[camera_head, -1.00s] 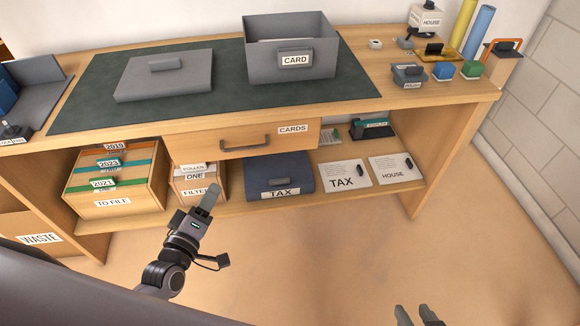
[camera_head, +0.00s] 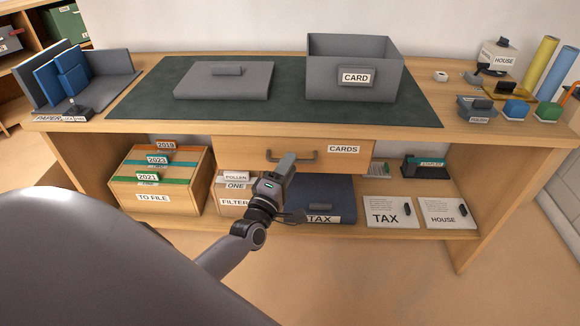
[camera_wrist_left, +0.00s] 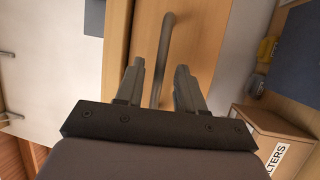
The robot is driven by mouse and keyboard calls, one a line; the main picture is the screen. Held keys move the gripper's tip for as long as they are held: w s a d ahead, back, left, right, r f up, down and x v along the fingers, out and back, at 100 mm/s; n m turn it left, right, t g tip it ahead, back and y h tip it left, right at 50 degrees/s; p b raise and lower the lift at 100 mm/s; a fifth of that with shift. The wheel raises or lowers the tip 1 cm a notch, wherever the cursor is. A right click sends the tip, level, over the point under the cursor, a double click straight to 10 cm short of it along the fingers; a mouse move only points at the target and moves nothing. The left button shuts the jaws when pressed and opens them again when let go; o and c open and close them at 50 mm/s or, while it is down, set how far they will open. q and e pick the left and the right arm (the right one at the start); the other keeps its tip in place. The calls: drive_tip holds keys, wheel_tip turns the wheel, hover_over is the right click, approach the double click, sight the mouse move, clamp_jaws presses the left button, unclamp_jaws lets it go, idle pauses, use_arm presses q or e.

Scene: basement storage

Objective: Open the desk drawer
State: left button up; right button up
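The desk drawer (camera_head: 344,163) is a wooden front labelled CARDS under the desk top, and it looks shut. Its dark bar handle (camera_head: 306,157) is partly hidden by my left gripper (camera_head: 286,163), which is at the handle's left part. In the left wrist view, the handle (camera_wrist_left: 166,40) runs between the two fingers of my left gripper (camera_wrist_left: 160,78). The fingers are apart, with space on both sides of the bar. I cannot tell how deep the bar sits between them. My right gripper is out of view.
The desk top (camera_head: 455,130) bears a grey CARD box (camera_head: 325,85) and a flat grey lid (camera_head: 222,82). Below the drawer, a shelf holds a TO FILE box (camera_head: 180,203), a FILTER box (camera_head: 233,208) and a dark TAX box (camera_head: 335,197). The floor in front is clear.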

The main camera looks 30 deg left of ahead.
use_arm(q)
drive_tip(key=shift+w+a+r, duration=0.1)
drive_tip(key=shift+w, duration=0.4)
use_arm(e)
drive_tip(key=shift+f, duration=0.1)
use_arm(q)
clamp_jaws()
